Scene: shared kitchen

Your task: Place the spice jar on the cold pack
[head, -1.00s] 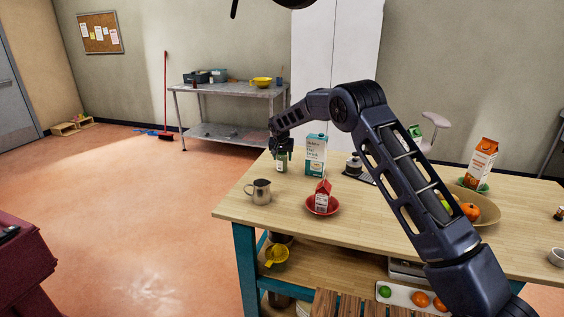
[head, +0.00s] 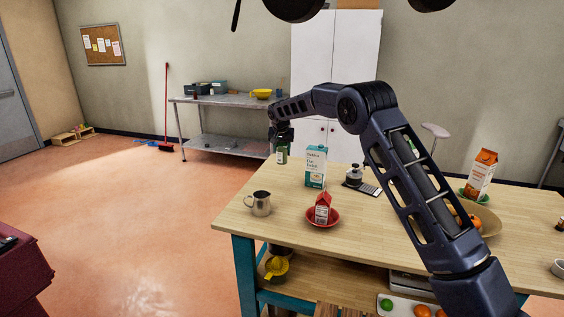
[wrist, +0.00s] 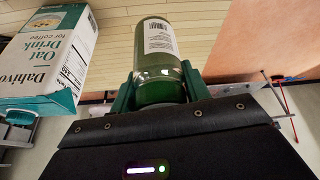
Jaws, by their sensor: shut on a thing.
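The spice jar (head: 282,156) is a green jar with a pale label. In the head view it hangs upright above the table's back left part, left of the oat drink carton. My gripper (head: 282,142) is shut on it from above. In the wrist view, the two green fingers (wrist: 159,90) clasp the jar (wrist: 158,62) on both sides, and its barcode label shows. I cannot make out a cold pack for certain in either view.
The oat drink carton (head: 316,167) stands close to the right of the jar. A metal shelf table (head: 228,101) stands behind.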

